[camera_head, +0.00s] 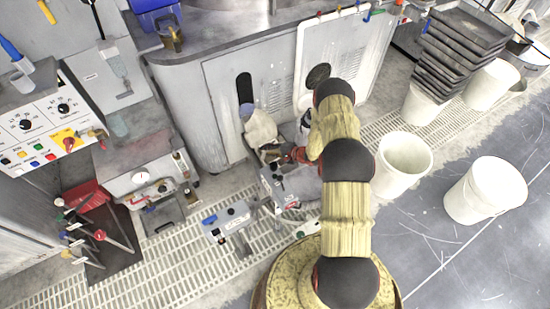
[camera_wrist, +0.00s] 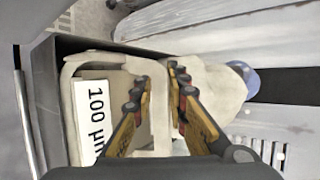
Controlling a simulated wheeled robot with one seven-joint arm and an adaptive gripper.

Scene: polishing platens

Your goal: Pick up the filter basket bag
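A beige filter basket bag with a loop-like strap (camera_wrist: 159,125) and a white "100 µm" label (camera_wrist: 90,112) sits in a dark grey open-topped housing (camera_wrist: 42,105) in the wrist view. My gripper (camera_wrist: 160,82) is over it, its two yellow fingers apart, one on each side of the strap. A gap shows between the fingertips, and I cannot tell whether either finger touches the strap. In the head view my gripper (camera_head: 290,156) is low by the grey cabinet, and my arm hides most of the bag there.
An off-white cloth-like item (camera_head: 261,130) with a blue-grey top stands close beside my gripper against the grey cabinet (camera_head: 215,95). A small grey unit (camera_head: 230,220) stands in front on the floor grating. White buckets (camera_head: 405,160) and stacked black trays (camera_head: 460,45) are to the right.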

